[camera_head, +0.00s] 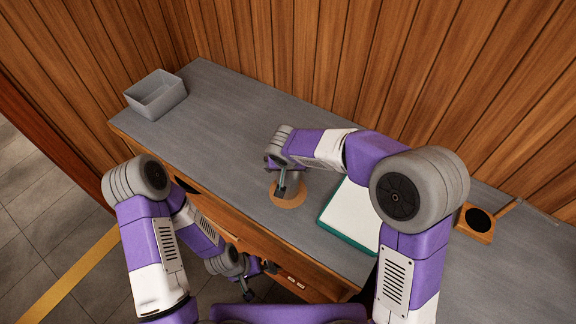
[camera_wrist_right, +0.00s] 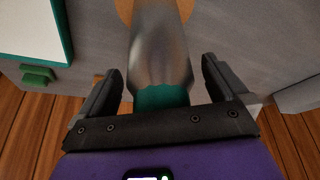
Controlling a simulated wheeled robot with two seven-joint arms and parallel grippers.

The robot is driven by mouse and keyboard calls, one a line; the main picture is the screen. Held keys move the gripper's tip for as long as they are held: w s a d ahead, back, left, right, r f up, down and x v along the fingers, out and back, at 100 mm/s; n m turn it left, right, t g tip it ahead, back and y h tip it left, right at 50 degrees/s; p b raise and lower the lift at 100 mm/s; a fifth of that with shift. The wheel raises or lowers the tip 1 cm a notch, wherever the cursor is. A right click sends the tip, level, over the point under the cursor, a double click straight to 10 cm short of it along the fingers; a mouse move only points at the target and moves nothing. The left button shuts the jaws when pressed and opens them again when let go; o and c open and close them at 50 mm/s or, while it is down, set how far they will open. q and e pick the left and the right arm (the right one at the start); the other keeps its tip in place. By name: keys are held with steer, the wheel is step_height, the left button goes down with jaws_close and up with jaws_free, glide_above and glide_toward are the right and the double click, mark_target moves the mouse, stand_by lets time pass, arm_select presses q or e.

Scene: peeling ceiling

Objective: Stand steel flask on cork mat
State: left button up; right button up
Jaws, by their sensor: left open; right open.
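The steel flask (camera_wrist_right: 160,50) is silver with a teal end. In the right wrist view it lies between the fingers of my right gripper (camera_wrist_right: 162,85), with gaps on both sides. The round cork mat (camera_head: 285,202) is on the grey counter, and the flask (camera_head: 295,180) appears to stand upright on it. My arm partly hides the flask in the head view. My right gripper (camera_head: 277,178) is open around the flask. My left gripper (camera_head: 258,280) is open and empty, low in front of the counter's front edge.
A white panel with a teal edge (camera_head: 348,213) lies right of the mat. A grey open bin (camera_head: 156,94) stands at the counter's far left. A wooden block with a black disc (camera_head: 477,223) is at the right. The counter between bin and mat is clear.

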steer(key=shift+r+p, duration=0.4)
steer(key=shift+r, duration=0.05)
arm_select(q)
steer(key=shift+r+p, duration=0.55)
steer(key=shift+r, duration=0.4)
arm_select(e)
steer(key=v, duration=1.1)
steer(key=shift+s+r, duration=0.25)
arm_select(q)
steer(key=shift+s, duration=0.1)
arm_select(e)
steer(key=shift+f, duration=0.1)
